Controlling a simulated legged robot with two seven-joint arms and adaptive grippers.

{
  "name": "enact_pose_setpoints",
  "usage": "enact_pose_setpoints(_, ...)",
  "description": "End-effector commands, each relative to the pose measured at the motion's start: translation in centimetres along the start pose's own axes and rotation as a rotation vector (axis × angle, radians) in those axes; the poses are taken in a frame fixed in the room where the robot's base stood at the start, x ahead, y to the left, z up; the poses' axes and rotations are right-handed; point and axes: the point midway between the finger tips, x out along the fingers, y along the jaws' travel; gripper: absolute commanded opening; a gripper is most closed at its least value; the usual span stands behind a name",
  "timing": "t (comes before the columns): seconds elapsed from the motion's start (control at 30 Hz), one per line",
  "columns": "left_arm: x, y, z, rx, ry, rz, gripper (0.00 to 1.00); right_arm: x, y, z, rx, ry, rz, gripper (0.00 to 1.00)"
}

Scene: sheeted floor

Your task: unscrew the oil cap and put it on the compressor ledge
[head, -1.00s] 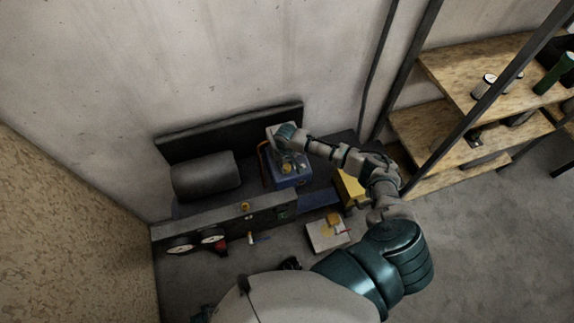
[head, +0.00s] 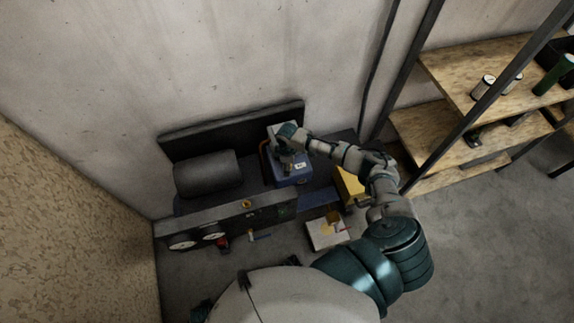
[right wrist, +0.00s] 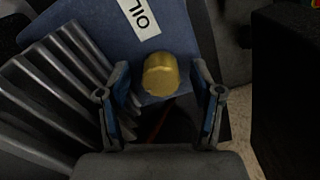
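The yellow oil cap (right wrist: 161,74) is on the blue block (right wrist: 105,32) beside a white "OIL" label (right wrist: 137,14) in the right wrist view. My right gripper (right wrist: 163,112) is open, one finger on each side in front of the cap. Gaps show between the fingers and the cap. In the head view my right gripper (head: 287,166) is over the blue block (head: 291,178), and the cap is hidden there. The dark compressor has a tank (head: 207,173) and a front ledge (head: 215,218). My left gripper is not in view.
Grey cooling fins (right wrist: 45,95) lie left of the cap. A pale tray (head: 322,237) and a yellow box (head: 349,187) are on the right. Wooden shelves (head: 440,135) stand further right.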

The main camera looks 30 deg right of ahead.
Motion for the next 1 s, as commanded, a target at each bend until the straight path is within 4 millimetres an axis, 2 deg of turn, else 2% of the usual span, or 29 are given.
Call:
enact_pose_setpoints(0.13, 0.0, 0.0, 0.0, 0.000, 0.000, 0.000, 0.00, -0.1, 0.0, -0.1, 0.000, 0.002, 0.001, 0.66)
enact_pose_setpoints(0.2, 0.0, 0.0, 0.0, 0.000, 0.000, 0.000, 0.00, -0.1, 0.0, -0.1, 0.000, 0.002, 0.001, 0.57)
enact_pose_setpoints(0.47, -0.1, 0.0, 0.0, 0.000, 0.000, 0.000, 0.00, -0.1, 0.0, -0.1, 0.004, 0.002, 0.001, 0.57)
enact_pose_setpoints(0.57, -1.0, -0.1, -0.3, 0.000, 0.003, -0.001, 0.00, -0.4, 0.0, -0.1, 0.062, 0.002, 0.000, 0.57)
enact_pose_setpoints(1.0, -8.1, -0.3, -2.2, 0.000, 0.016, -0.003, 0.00, -0.7, -0.2, -0.2, 0.815, 0.002, -0.006, 0.57)
